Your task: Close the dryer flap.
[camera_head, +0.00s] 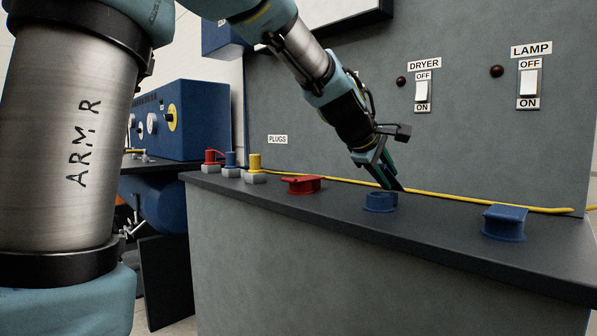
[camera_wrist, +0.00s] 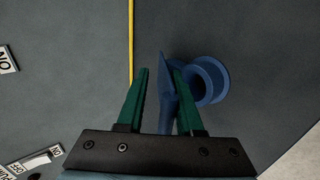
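A blue round socket (camera_head: 381,202) sits in the middle of the dark bench top, and my gripper (camera_head: 387,181) is right at it. In the wrist view the socket (camera_wrist: 208,80) shows its round opening uncovered. Its blue flap (camera_wrist: 166,78) stands raised at the opening's left side. My gripper (camera_wrist: 160,76) is open, with the flap between its two green fingers. The right finger is close against the flap; I cannot tell if it touches. A gap shows between the left finger and the flap. In the head view the fingers hide the flap.
A red socket (camera_head: 302,185) and another blue socket (camera_head: 505,223) have lowered flaps. Red (camera_head: 211,165), blue (camera_head: 231,165) and yellow (camera_head: 254,168) plugs stand at the left. A yellow cable (camera_head: 470,202) runs behind. The wall has a DRYER switch (camera_head: 423,91) and LAMP switch (camera_head: 529,84).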

